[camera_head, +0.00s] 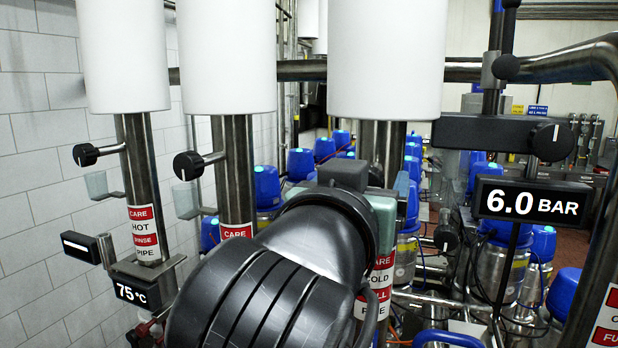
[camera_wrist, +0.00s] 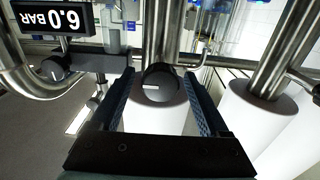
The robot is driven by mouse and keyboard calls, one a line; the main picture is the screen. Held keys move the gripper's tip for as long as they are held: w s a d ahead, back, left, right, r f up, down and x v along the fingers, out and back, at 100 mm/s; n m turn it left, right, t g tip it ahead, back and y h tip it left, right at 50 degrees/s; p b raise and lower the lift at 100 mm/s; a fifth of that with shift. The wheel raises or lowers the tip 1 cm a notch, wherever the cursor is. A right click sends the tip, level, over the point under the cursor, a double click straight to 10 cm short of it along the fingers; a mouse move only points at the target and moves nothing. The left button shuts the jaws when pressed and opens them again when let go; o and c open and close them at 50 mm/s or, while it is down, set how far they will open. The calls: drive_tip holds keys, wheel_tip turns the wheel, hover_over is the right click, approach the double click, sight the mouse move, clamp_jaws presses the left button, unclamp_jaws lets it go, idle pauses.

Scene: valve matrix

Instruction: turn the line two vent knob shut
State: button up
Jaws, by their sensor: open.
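A round black knob (camera_wrist: 160,80) with a short white mark sits in the middle of the wrist view, in front of a steel pipe with a white cylinder. The mark lies about level across its face. My gripper (camera_wrist: 160,74) is open, with one finger on each side of the knob. I cannot tell whether the fingers touch it. In the head view my black arm hides this knob and most of my gripper. Two similar black knobs (camera_head: 85,155) (camera_head: 187,166) stand on side stubs of the left pipes. No label reading line two is legible.
A black bar holds another knob (camera_head: 552,142) above a 6.0 BAR display (camera_head: 530,201). A 75°C display (camera_head: 137,292) is at lower left. White cylinders (camera_head: 387,60) hang around the pipes. Blue-topped canisters (camera_head: 267,187) crowd behind.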

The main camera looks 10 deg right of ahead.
clamp_jaws()
drive_tip(key=shift+f+m+b, duration=0.1)
drive_tip(key=shift+m+b, duration=0.25)
drive_tip(key=shift+m, duration=0.05)
drive_tip(key=m+b, duration=0.2)
drive_tip(key=m, duration=0.2)
drive_tip(key=shift+d+f, duration=0.1)
drive_tip(key=m+b, duration=0.3)
drive_tip(key=m, duration=0.1)
drive_tip(key=shift+s+m, duration=0.1)
drive_tip(key=shift+m, duration=0.2)
drive_tip(key=m+b, duration=0.2)
drive_tip(key=m, duration=0.2)
drive_tip(key=shift+m+b, duration=0.6)
drive_tip(key=shift+m, duration=1.6)
